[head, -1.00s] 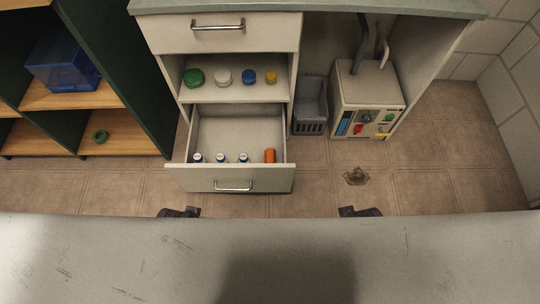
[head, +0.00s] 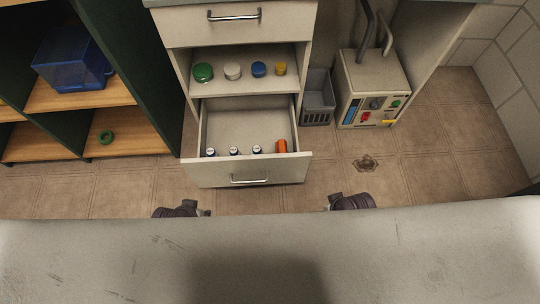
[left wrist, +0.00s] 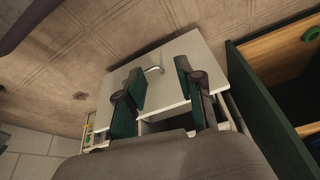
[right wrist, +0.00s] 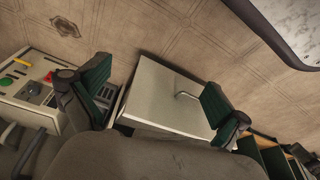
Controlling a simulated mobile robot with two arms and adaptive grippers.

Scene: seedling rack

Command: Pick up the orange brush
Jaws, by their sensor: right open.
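An orange object (head: 281,146), the only orange thing I see, is at the right of the front row inside the open lower drawer (head: 248,174). It is partly hidden by the drawer front, and I cannot make out bristles or a handle. My left gripper (head: 181,209) and right gripper (head: 352,202) are both in front of the cabinet, apart from the drawer and the orange object. In the left wrist view my left gripper (left wrist: 160,82) has its fingers apart with nothing between them. In the right wrist view my right gripper (right wrist: 154,88) is wide open and empty.
Several small bottles (head: 234,151) stand in the drawer beside the orange object. Lidded jars (head: 203,72) stand on the shelf above. A grey bin (head: 318,98) and a boxy machine (head: 372,85) stand to the right. A grey worktop (head: 270,250) lies in front of me.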

